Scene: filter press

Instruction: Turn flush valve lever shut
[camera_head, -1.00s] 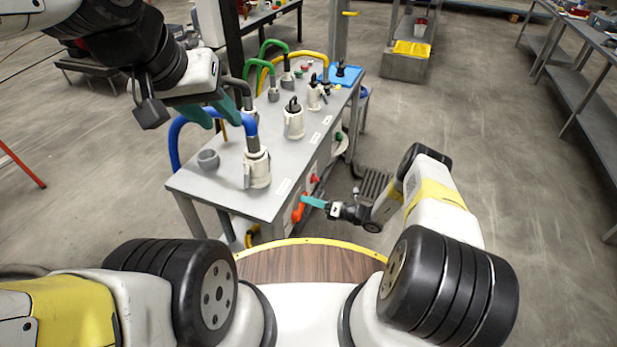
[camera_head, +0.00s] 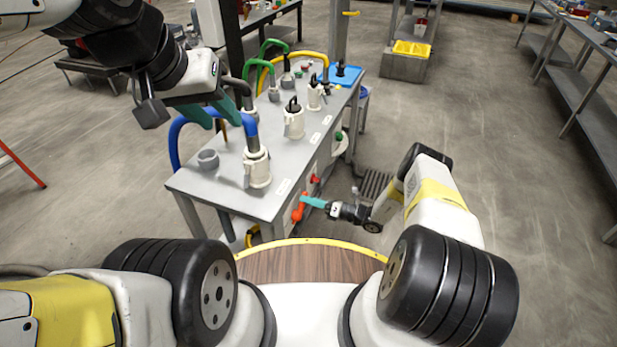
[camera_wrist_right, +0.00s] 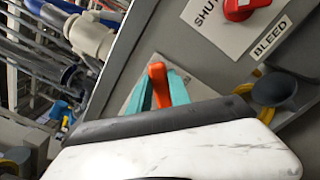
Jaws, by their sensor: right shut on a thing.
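The orange-red valve lever (camera_head: 298,209) sits on the near right side of the grey table, low on its side panel. My right gripper (camera_head: 308,202) reaches it from the right with teal fingers. In the right wrist view the orange lever (camera_wrist_right: 158,84) stands between the two teal fingers (camera_wrist_right: 160,92), which are shut on it. The lever's pivot is hidden there behind my gripper. My left gripper (camera_head: 222,113) hangs above the left part of the table, its teal fingers apart and empty, near the blue hose.
The grey table (camera_head: 225,187) carries white couplings (camera_head: 257,168) with blue, green and yellow hoses. A red knob (camera_wrist_right: 243,8) sits by "SHUT" and "BLEED" labels on the panel. A floor grate (camera_head: 372,185) lies right of the table; open floor lies beyond.

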